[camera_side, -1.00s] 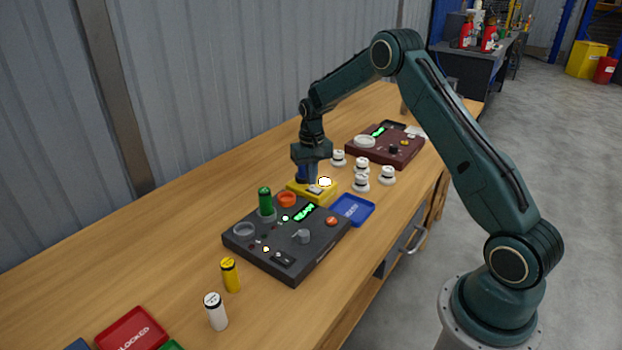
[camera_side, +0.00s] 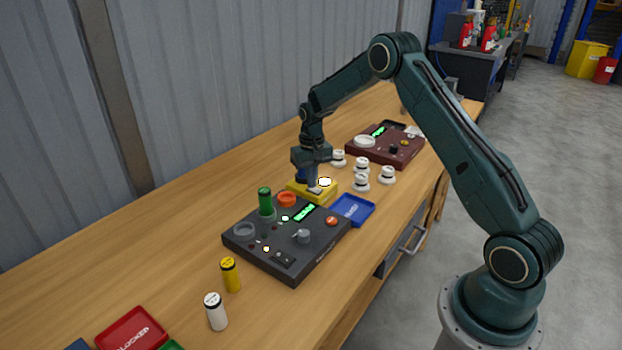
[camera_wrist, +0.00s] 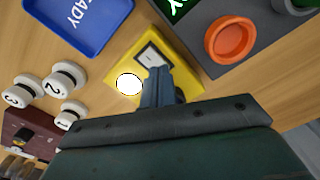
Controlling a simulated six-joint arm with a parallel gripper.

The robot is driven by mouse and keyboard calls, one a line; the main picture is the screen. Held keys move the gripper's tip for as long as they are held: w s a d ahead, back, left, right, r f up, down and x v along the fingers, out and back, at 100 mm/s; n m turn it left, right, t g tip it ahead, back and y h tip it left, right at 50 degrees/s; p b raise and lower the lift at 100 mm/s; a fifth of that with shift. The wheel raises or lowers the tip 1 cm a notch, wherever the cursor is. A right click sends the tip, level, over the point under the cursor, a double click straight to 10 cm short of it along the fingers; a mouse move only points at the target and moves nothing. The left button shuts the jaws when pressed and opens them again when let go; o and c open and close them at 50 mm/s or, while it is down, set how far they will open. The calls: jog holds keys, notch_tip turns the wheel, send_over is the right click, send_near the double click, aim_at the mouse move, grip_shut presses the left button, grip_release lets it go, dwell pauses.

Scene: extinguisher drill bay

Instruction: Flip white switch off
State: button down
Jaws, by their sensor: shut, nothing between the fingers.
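The yellow switch box (camera_side: 328,197) sits on the wooden bench behind the dark control panel. A round white lamp or button (camera_side: 325,182) glows on its top, and a small light-coloured switch plate (camera_side: 314,190) is beside it. In the wrist view the yellow box (camera_wrist: 185,45) shows the bright white disc (camera_wrist: 129,84) and the pale plate (camera_wrist: 152,56). My gripper (camera_side: 313,186) is shut and empty, pointing down with its tips at the plate. In the wrist view my gripper (camera_wrist: 159,70) covers part of the plate, so I cannot tell the switch's position or whether I touch it.
The dark control panel (camera_side: 270,262) with a green cylinder (camera_side: 265,201) stands in front. A blue tray (camera_side: 352,209) lies to the right of the box. Several white numbered knobs (camera_side: 361,182) and a maroon panel (camera_side: 380,155) stand beyond. Yellow (camera_side: 230,275) and white (camera_side: 215,311) cylinders stand nearer.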

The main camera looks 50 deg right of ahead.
jog(key=shift+f, duration=0.25)
dwell(0.3)
jog(key=shift+r, duration=3.55)
